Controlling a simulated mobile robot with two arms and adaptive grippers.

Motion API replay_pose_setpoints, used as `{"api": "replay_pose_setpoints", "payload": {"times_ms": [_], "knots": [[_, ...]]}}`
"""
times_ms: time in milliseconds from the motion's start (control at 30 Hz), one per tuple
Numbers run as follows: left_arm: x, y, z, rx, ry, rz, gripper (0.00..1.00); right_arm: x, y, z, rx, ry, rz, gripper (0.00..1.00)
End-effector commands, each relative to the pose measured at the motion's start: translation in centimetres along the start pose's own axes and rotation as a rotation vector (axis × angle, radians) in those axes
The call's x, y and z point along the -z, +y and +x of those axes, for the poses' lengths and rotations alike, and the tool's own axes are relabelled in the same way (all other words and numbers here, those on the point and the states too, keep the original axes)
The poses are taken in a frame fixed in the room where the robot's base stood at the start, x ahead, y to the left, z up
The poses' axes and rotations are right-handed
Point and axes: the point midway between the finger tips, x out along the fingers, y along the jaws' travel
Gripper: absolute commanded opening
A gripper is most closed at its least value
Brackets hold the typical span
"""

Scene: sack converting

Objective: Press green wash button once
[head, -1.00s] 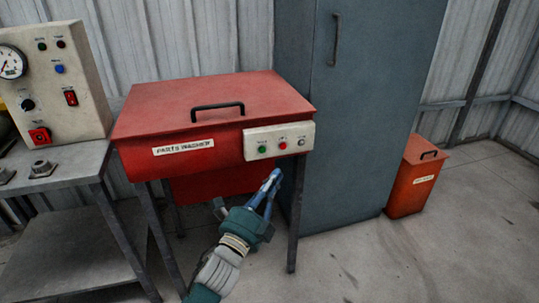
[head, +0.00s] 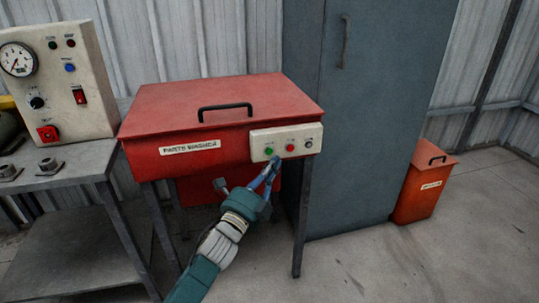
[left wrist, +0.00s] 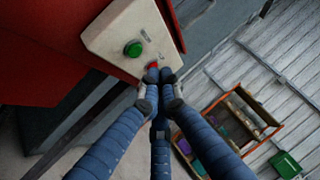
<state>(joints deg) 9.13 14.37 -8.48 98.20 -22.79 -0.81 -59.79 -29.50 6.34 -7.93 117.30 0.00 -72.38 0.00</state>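The red parts washer (head: 215,135) has a pale control panel (head: 312,131) on its front right. On the panel are a green button (head: 269,151), a red button (head: 291,148) and a grey knob (head: 308,143). My left gripper (head: 274,164) is just below the panel, under the gap between the green and red buttons. In the left wrist view, its blue fingertips (left wrist: 158,75) are drawn together, shut and empty. They overlap the red button (left wrist: 152,66); contact cannot be told. The green button (left wrist: 133,48) is up and left of the fingertips, uncovered. My right gripper is not in view.
A grey bench (head: 60,168) with a gauge box (head: 88,60) stands left. A tall blue-grey cabinet (head: 370,110) stands close right of the washer, with a red bin (head: 420,195) beyond. The floor at front right is clear.

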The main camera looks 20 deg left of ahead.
Motion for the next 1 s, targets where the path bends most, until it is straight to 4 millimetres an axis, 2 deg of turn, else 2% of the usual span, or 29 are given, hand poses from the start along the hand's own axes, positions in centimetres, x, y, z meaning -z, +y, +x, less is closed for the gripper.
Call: {"api": "replay_pose_setpoints", "payload": {"times_ms": [300, 1000], "knots": [[-1.3, 0.6, 1.4, -0.001, 0.001, -0.001, 0.00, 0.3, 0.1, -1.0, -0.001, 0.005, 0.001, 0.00], [-1.3, 0.6, 1.4, -0.001, 0.001, -0.001, 0.00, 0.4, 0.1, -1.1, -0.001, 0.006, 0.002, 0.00]]}}
